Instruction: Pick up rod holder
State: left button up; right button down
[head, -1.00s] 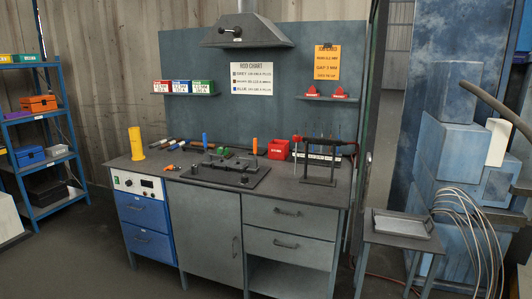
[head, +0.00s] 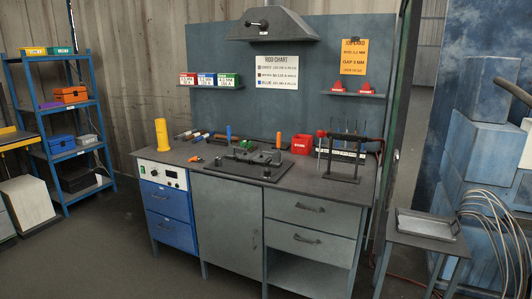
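On the right end of the grey workbench (head: 222,168) stands a black frame (head: 337,180). A dark holder-like piece (head: 358,137) lies across its top, with a red end (head: 321,133) at the left. Several thin upright rods stand in a pale labelled rack (head: 347,156) just behind the frame. I cannot tell for sure which of these parts is the rod holder. Neither of my grippers shows in the head view.
A black plate with clamps (head: 243,166) lies mid-bench. A yellow cylinder (head: 161,134), several handled tools and a red box (head: 302,144) also stand there. A small side table with a tray (head: 426,225) is at right, blue shelves (head: 75,130) at left. The floor in front is clear.

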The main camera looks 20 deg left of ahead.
aim_at(344, 137)
jog(key=i+j+z, duration=0.1)
jog(key=i+j, duration=0.75)
jog(key=j, duration=0.2)
jog(key=i+j+z, duration=0.15)
jog(key=i+j, duration=0.3)
jog(key=k+j, duration=0.05)
